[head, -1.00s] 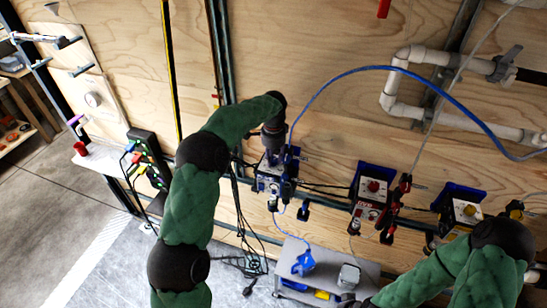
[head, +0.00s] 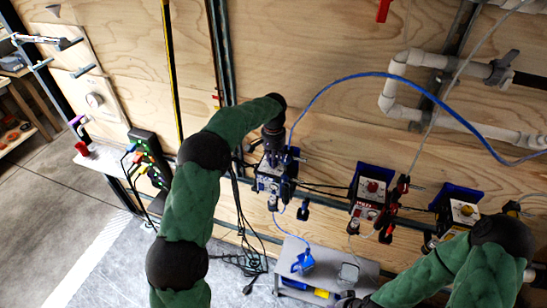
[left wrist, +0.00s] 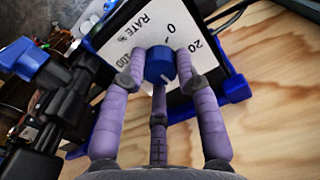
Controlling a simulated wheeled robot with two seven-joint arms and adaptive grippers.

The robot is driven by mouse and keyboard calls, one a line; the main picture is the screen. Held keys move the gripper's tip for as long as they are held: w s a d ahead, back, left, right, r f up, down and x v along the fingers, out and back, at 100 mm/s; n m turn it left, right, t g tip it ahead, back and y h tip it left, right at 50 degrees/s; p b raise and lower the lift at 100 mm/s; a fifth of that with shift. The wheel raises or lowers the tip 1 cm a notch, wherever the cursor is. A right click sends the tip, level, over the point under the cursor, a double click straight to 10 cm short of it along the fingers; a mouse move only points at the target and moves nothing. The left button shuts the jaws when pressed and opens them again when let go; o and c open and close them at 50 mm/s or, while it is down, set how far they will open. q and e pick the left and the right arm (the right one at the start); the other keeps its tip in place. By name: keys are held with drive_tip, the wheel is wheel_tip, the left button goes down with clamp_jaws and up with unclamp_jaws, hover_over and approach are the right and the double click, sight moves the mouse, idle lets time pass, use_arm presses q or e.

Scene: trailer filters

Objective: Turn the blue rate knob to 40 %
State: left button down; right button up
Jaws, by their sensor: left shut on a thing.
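The blue rate knob (left wrist: 160,63) sits on a white dial face (left wrist: 135,38) printed "RATE %", with 0, 20 and part of another number showing. A pale pointer mark shows on the knob's near lower side; the value it points at is hard to read. My left gripper (left wrist: 163,58) is shut on the knob, its purple fingers around it. In the head view my left gripper (head: 273,147) is at the leftmost blue-and-black pump box (head: 270,182) and hides its knob. My right gripper (head: 350,302) is at the bottom edge, mostly cut off.
A red-knob box (head: 371,190) and a yellow-knob box (head: 460,212) are on the wall to the right. A blue hose (head: 375,68) arcs overhead. Black cables hang below the left box. A grey cart (head: 325,268) stands below. A blue clamp (left wrist: 28,62) is close left of the fingers.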

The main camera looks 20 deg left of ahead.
use_arm(q)
drive_tip(key=shift+n, duration=2.2)
drive_tip(key=c, duration=0.9)
unclamp_jaws()
drive_tip(key=shift+r, duration=0.1)
wheel_tip(320, 180, up, 12)
drive_tip(key=shift+f, duration=0.1)
